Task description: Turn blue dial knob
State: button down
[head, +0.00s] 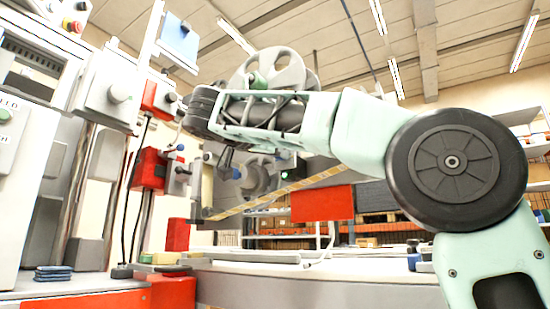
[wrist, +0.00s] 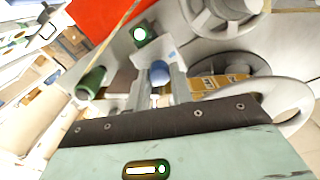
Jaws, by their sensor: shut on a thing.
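The blue dial knob (wrist: 159,72) shows in the wrist view between the two fingers of my gripper (wrist: 161,82). The fingers are shut on its sides. In the head view my gripper (head: 227,160) hangs below my forearm, in front of the machine. A small blue knob (head: 236,173) shows right at its fingertips there. The base of the knob and part of its sides are hidden by the fingers.
A green round button (wrist: 140,34) lies just past the fingertips.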

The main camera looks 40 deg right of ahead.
jog(key=shift+f, duration=0.1)
dwell(0.3)
jog(key=c, duration=1.2)
grip_release()
jog(key=shift+c, duration=0.2)
jog(key=v, duration=1.7)
jog(key=shift+a, duration=0.2)
jog(key=shift+s, duration=0.1)
